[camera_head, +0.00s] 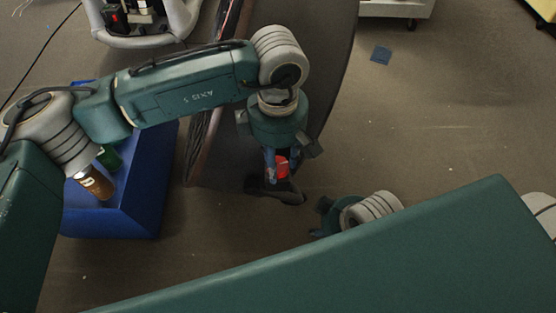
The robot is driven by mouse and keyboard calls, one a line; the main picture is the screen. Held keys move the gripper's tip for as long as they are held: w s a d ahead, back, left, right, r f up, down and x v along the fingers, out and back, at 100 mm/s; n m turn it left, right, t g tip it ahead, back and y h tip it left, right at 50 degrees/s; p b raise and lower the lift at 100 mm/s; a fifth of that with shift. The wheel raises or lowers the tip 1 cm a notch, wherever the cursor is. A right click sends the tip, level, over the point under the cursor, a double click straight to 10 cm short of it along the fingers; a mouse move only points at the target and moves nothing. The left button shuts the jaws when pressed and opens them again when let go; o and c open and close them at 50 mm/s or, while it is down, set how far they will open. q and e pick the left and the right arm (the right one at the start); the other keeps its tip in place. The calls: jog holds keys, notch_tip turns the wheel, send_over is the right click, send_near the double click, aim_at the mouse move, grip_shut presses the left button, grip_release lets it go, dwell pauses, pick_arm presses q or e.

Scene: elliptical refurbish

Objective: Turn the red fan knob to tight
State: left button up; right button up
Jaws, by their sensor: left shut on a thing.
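The red fan knob (282,166) shows as a small red shape between the fingers of my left gripper (279,175). My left gripper points down and is shut on the knob. The fingers cover part of the knob, so its turn angle and any markings cannot be read. A dark grey part (283,194) lies just below the fingertips. My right gripper (322,218) is partly in view to the lower right of the knob, apart from it. The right forearm hides much of it, and its fingers are not clear.
A large dark curved panel (330,60) with a reddish-brown edge stands behind my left wrist. A blue bin (120,222) with a brown bottle (94,183) and a green item (109,158) sits at the left, below my arm. The brown floor at the right is mostly clear.

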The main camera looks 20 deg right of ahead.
pick_arm(q)
jog(key=o, duration=0.9)
jog(key=shift+r, duration=0.1)
jog(key=shift+r, duration=3.95)
